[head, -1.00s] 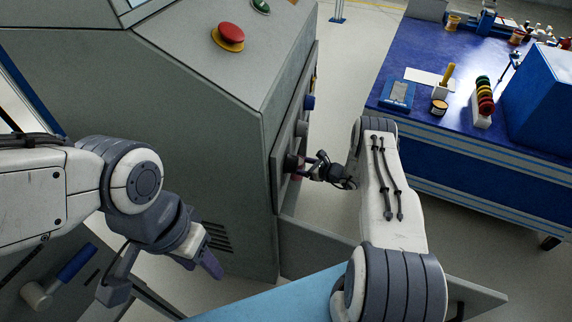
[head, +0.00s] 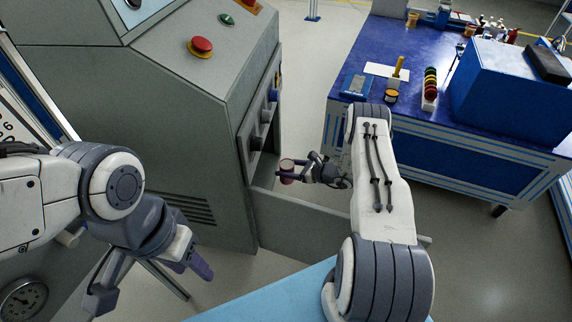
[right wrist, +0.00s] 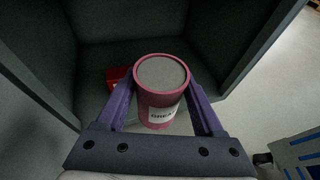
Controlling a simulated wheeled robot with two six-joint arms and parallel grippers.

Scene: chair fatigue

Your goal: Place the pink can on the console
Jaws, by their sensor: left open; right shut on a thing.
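The pink can (right wrist: 160,88) has a grey lid and a white label. It also shows in the head view (head: 287,167). My right gripper (head: 288,177) is shut on the can, with a purple finger on each side of it in the right wrist view. It holds the can just outside the open compartment in the side of the grey console (head: 120,110). The console has a sloped top with a red button. My left gripper (head: 150,287) is open and empty at the lower left of the head view, in front of the console.
A red object (right wrist: 116,76) lies inside the compartment behind the can. The compartment's open door (head: 310,228) stands below my right arm. A blue workbench (head: 400,125) with several items stands at the right. A light blue surface (head: 270,297) is at the bottom.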

